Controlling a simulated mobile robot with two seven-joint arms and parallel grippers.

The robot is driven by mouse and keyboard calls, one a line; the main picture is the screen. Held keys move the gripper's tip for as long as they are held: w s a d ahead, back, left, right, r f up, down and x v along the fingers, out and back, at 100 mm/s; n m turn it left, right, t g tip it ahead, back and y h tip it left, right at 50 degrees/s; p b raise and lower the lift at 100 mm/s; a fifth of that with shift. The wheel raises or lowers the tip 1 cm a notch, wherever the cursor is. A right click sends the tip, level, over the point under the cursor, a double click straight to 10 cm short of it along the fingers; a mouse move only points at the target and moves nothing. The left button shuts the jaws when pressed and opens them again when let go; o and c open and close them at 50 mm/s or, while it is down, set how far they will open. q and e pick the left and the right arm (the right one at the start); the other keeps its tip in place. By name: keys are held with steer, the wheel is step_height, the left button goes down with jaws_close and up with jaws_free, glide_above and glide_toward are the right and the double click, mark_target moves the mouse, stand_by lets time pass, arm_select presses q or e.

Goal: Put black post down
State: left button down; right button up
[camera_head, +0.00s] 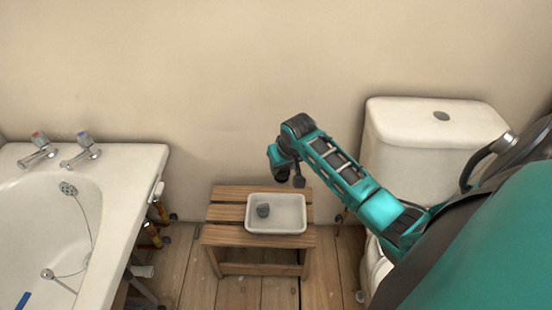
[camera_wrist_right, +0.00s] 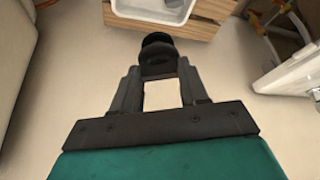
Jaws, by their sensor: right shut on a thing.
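My right gripper (camera_wrist_right: 158,72) is shut on the black post (camera_wrist_right: 157,43), a dark piece with a rounded end that sticks out past the fingertips in the right wrist view. In the head view my right arm reaches in from the right, and its dark hand end (camera_head: 284,165) hangs above the back of the wooden stool; the post is hard to tell from the gripper there. My left gripper is not in view.
A white tray (camera_head: 290,228) holding a small dark grey piece (camera_head: 263,210) sits on the slatted wooden stool (camera_head: 226,238). A toilet cistern (camera_head: 415,120) stands to the right, a white basin or tub (camera_head: 140,180) with taps to the left. The wall is close behind.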

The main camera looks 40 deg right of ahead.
steer(key=f+b, duration=0.3)
steer(key=f, duration=0.4)
steer(key=s+d+f+b, duration=0.1)
steer(key=f+b, duration=0.2)
steer(key=f, duration=0.5)
steer(key=d+f+b, duration=0.1)
steer(key=f+b, duration=0.2)
steer(key=f, duration=0.5)
steer(key=shift+s+d+f+b, duration=0.1)
steer(key=shift+s+d+b, duration=0.05)
steer(key=shift+s+b, duration=0.2)
steer(key=shift+f, duration=0.25)
steer(key=o, duration=1)
steer(key=shift+o, duration=0.2)
